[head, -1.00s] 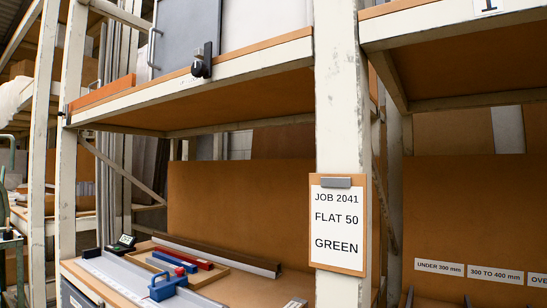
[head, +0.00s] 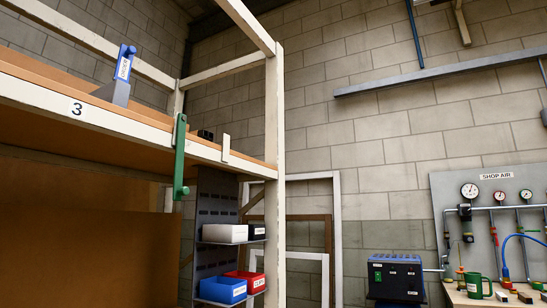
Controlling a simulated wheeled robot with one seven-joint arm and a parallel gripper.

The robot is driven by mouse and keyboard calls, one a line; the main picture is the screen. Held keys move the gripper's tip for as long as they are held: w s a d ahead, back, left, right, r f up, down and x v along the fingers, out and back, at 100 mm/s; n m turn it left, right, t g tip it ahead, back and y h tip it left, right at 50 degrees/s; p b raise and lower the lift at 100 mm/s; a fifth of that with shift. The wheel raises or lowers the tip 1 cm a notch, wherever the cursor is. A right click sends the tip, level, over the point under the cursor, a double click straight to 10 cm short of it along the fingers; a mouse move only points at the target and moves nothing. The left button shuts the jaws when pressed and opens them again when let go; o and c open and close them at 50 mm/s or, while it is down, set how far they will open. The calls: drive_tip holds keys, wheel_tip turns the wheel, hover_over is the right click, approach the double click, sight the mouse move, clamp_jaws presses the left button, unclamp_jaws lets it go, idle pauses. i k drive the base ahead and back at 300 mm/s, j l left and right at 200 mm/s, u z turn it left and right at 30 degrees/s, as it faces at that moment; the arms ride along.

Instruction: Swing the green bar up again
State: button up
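A green bar (head: 179,158) shows in the head view at the front edge of the upper shelf. It hangs nearly upright, its upper end above the shelf edge and its lower end below it, with a small knob or foot at the bottom. It is right of the "3" label. A white bar or tab (head: 226,148) stands on the same edge to its right. My gripper does not show, so I cannot see whether anything is in it.
Below at right are a white bin (head: 224,233), a blue bin (head: 222,290) and a red bin.

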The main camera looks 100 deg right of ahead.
sight(179, 190)
drive_tip(key=l+z, duration=0.1)
drive_tip(key=z, duration=0.9)
drive_tip(key=l+z, duration=0.15)
drive_tip(key=z, duration=0.85)
drive_tip(key=i+l, duration=0.05)
